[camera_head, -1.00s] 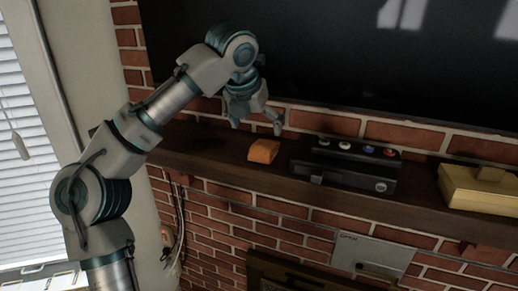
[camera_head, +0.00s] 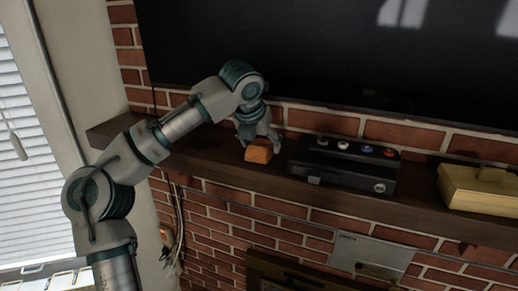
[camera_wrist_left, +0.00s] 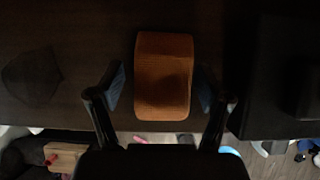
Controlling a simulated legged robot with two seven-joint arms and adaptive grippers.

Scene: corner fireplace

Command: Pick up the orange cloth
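The orange cloth (camera_head: 259,151) is a small folded block lying on the dark wooden mantel shelf. In the left wrist view the cloth (camera_wrist_left: 163,76) lies between my left gripper's two fingers, with a visible gap on each side. My left gripper (camera_head: 257,139) is open, pointing down over the cloth from behind in the head view. The fingers show at both sides in the left wrist view (camera_wrist_left: 160,92). The far side of the cloth is partly covered by the gripper in the head view. My right gripper is in neither view.
A black box with several coloured knobs (camera_head: 343,168) stands close to the right of the cloth. A yellow box (camera_head: 479,188) is further right. The mantel shelf (camera_head: 205,158) is narrow, with a brick wall and a dark screen (camera_head: 330,60) behind.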

